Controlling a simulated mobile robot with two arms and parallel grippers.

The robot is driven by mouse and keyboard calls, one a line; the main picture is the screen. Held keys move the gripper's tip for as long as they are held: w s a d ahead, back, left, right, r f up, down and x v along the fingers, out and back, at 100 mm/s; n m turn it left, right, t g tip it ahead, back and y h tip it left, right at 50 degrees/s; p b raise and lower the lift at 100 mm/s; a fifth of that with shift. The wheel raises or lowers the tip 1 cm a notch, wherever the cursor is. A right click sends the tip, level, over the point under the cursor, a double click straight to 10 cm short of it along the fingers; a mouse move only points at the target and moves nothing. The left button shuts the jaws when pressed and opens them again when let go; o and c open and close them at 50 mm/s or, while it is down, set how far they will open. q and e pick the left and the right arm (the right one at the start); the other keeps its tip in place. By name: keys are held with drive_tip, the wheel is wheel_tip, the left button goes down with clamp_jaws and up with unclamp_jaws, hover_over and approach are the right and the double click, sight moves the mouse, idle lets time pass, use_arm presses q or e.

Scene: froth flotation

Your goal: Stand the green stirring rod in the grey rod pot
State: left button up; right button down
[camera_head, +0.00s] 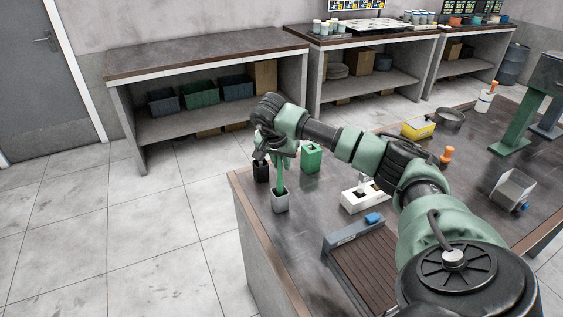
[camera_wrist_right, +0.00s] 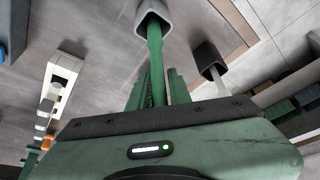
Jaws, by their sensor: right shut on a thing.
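The green stirring rod (camera_head: 280,175) hangs roughly upright from my right gripper (camera_head: 276,150), near the table's left corner. The gripper is shut on its upper part. Below it stands the grey rod pot (camera_head: 280,201), a small square open pot. The rod's lower end is at the pot's mouth and appears to be inside it; how deep is hidden. In the right wrist view the green rod (camera_wrist_right: 155,58) runs between the fingertips (camera_wrist_right: 159,88) into the opening of the grey pot (camera_wrist_right: 153,12). My left gripper is not in view.
A black pot (camera_head: 261,172) with a white rod stands close behind the grey pot. A green container (camera_head: 311,158) and a white block with slots (camera_head: 362,197) are to the right. A ribbed grey-brown tray (camera_head: 365,265) lies nearer. The table's left edge is close.

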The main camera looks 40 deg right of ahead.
drive_tip(key=shift+f+b, duration=0.3)
drive_tip(key=shift+f, duration=0.25)
drive_tip(key=c, duration=1.2)
unclamp_jaws()
drive_tip(key=shift+c, duration=0.2)
drive_tip(key=shift+r, duration=0.1)
drive_tip(key=b+v, duration=0.2)
drive_tip(key=v, duration=0.5)
drive_tip(key=shift+r, duration=0.3)
drive_tip(key=shift+s+a, duration=0.1)
